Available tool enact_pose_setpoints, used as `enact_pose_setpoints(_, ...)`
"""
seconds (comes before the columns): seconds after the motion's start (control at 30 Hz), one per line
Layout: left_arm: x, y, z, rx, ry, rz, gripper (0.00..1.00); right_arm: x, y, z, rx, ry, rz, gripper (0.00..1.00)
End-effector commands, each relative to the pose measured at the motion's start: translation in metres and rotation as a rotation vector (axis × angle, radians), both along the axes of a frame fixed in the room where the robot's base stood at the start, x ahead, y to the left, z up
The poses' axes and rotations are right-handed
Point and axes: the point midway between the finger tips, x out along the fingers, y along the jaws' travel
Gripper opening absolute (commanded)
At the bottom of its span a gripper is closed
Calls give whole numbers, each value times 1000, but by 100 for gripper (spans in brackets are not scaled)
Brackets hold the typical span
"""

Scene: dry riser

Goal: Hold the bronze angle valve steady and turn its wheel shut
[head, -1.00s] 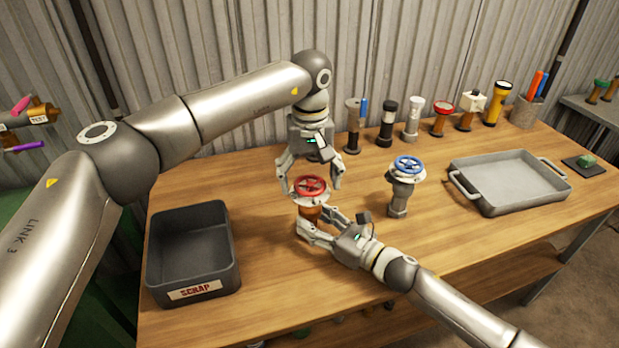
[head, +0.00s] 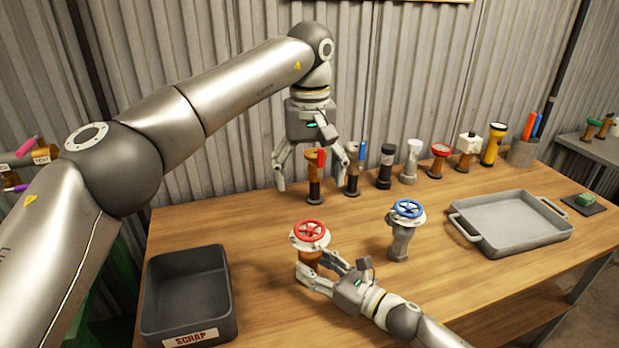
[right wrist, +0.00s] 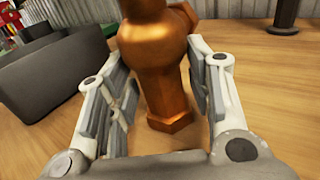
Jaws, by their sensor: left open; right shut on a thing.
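The bronze angle valve (head: 309,259) stands upright on the wooden bench, with its red handwheel (head: 311,231) on a pale flange on top. My right gripper (head: 318,271) is shut on the valve's body below the wheel. In the right wrist view, the coppery body (right wrist: 160,65) stands between the two fingers, and its wheel is out of frame. My left gripper (head: 310,184) is open and empty, pointing down, well above the red wheel. Its fingers are apart from the wheel.
A grey valve with a blue wheel (head: 407,210) stands just right of the bronze one. A dark SCRAP bin (head: 187,333) is at the left, and a grey tray (head: 510,246) at the right. Several fittings and flashlights line the back edge. Bare bench lies between.

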Motion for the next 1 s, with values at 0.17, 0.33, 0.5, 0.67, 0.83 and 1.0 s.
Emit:
enact_pose_setpoints(0.17, 0, 0, 0, 0, 0, 0, 82, 0, 0, 0, 0, 0, -1, 52)
enact_pose_setpoints(0.33, 0, 0, 0, 0, 0, 0, 82, 0, 0, 0, 0, 0, 0, 72)
enact_pose_setpoints(0.5, 0, 0, 0, 0, 0, 0, 82, 0, 0, 0, 0, 0, 0, 72)
enact_pose_setpoints(0.67, 0, 0, 0, 0, 0, 0, 82, -1, -1, 0, 0, 0, 0, 72)
enact_pose_setpoints(0.83, 0, 0, 0, 0, 0, 0, 82, -12, -16, -2, -2, 2, -2, 72)
enact_pose_setpoints(1.0, 0, 0, 0, 0, 0, 0, 82, -37, -44, -2, -3, 3, -1, 72)
